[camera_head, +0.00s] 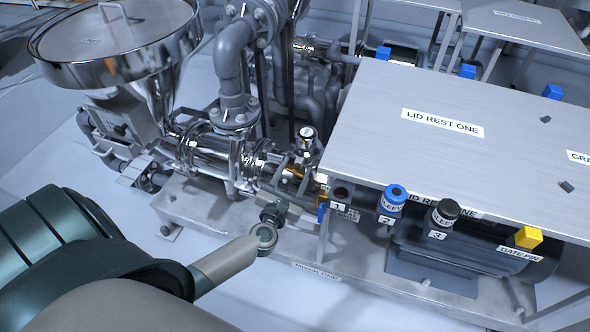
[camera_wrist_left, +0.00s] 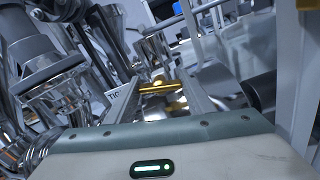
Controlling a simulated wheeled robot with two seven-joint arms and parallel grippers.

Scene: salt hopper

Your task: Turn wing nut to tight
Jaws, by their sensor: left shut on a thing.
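The wing nut (camera_wrist_left: 163,86) shows in the left wrist view as a gold-coloured bar lying crosswise between the two fingers of my left gripper (camera_wrist_left: 160,94). The fingers are shut on it from either side. A label with the letters "TIG" (camera_wrist_left: 115,97) shows beside the left finger, partly hidden. In the head view my left gripper (camera_head: 296,178) reaches in over the shiny pipework, by the near end of the table. Its fingers hide most of the wing nut there, and its turned angle cannot be told. My right gripper is not in view.
A steel table marked LID REST ONE (camera_head: 442,122) stands close at the right. Blue (camera_head: 394,196), black (camera_head: 444,213) and yellow (camera_head: 528,238) parts stand along its near side. A pressure gauge (camera_head: 306,133) and a large steel hopper (camera_head: 115,42) are behind and to the left.

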